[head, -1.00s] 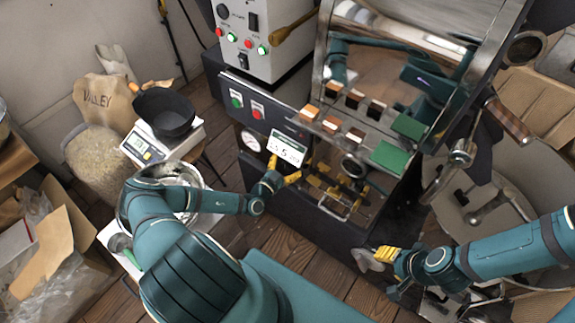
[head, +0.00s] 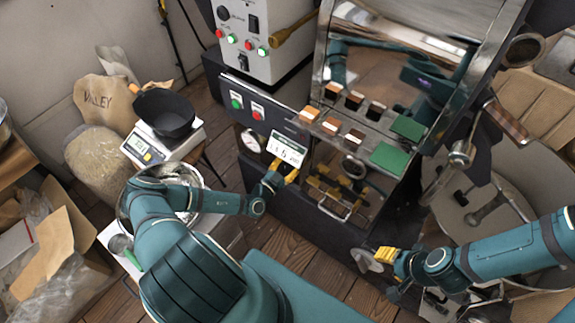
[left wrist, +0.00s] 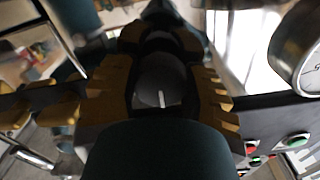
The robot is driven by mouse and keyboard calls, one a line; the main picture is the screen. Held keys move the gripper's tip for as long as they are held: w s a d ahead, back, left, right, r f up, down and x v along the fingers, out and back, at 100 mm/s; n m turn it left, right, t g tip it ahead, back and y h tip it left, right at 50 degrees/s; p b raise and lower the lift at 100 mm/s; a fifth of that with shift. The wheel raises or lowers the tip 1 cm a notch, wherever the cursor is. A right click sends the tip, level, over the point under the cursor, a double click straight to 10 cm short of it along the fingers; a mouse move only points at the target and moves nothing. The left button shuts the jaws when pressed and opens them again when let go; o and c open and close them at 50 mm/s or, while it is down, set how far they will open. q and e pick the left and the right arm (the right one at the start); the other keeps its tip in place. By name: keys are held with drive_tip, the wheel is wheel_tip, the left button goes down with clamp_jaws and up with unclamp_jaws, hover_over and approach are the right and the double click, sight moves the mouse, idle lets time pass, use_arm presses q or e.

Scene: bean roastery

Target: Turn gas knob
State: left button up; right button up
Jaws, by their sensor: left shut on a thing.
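The gas knob (left wrist: 158,80) is a dark round knob with a white pointer line, seen in the left wrist view between the two yellow fingers. My left gripper (left wrist: 160,92) is shut on it, with a finger on either side. In the head view my left gripper (head: 283,171) is at the roaster's front panel, just below the white display (head: 286,149), and its fingers hide the knob there. My right gripper (head: 386,256) is low at the right beside a grey round handle (head: 366,260). The gap between its fingers does not show clearly.
A round gauge (head: 250,141) and green and red buttons (head: 257,112) are on the panel near my left gripper. Sample blocks (head: 331,125) line the ledge above. A scale with a black pan (head: 163,113) stands at the left. Wooden floor (head: 280,245) is open below.

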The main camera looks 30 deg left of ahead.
use_arm(q)
drive_tip(key=m+p, duration=0.2)
drive_tip(key=m, duration=0.3)
drive_tip(key=m+p, duration=0.1)
drive_tip(key=m, duration=0.2)
drive_tip(key=shift+d+m, duration=0.1)
drive_tip(key=shift+m, duration=0.3)
drive_tip(key=m+p, duration=0.1)
drive_tip(key=m, duration=0.4)
drive_tip(key=shift+p, duration=0.35)
drive_tip(key=m+p, duration=0.1)
drive_tip(key=m, duration=0.4)
drive_tip(key=shift+f, duration=0.2)
drive_tip(key=o, duration=1.2)
drive_tip(key=shift+s, duration=0.1)
